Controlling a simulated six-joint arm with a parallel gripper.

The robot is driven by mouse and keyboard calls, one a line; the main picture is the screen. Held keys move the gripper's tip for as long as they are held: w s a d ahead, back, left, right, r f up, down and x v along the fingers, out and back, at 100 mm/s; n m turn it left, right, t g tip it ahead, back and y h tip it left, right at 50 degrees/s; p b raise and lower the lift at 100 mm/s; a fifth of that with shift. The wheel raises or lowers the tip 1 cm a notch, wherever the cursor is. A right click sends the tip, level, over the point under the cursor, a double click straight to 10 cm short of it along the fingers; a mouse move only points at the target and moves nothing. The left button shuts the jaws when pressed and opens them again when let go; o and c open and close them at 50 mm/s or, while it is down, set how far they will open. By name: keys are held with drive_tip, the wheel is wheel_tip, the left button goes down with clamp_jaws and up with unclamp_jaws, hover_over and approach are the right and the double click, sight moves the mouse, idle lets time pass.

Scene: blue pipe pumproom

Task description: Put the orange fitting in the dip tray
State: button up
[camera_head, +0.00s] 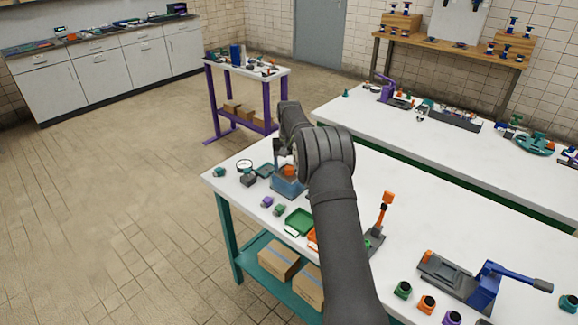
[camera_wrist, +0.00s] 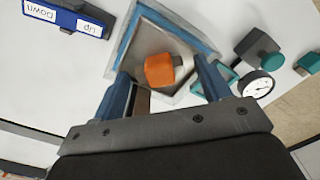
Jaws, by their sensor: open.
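The orange fitting (camera_head: 289,170) is a small block-like piece. In the wrist view the orange fitting (camera_wrist: 163,70) lies within the outline of a blue-rimmed tray with a grey metal inside (camera_wrist: 133,52), which looks like the dip tray. In the head view this blue tray (camera_head: 287,188) stands near the left end of the front table. My gripper (camera_wrist: 163,78) is open, one finger on each side of the fitting, with gaps showing. In the head view my gripper (camera_head: 281,158) is just above the tray. Contact between fitting and tray floor cannot be made out.
A round gauge (camera_head: 244,165), a dark block (camera_head: 248,180) and a teal piece (camera_head: 219,172) stand left of the tray. A green tray (camera_head: 300,221) lies in front. A blue Up/Down label (camera_wrist: 66,16) is close by. An orange-topped lever (camera_head: 387,203) stands to the right.

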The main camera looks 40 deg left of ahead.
sight(289, 167)
wheel_tip(289, 167, up, 12)
idle(0.4)
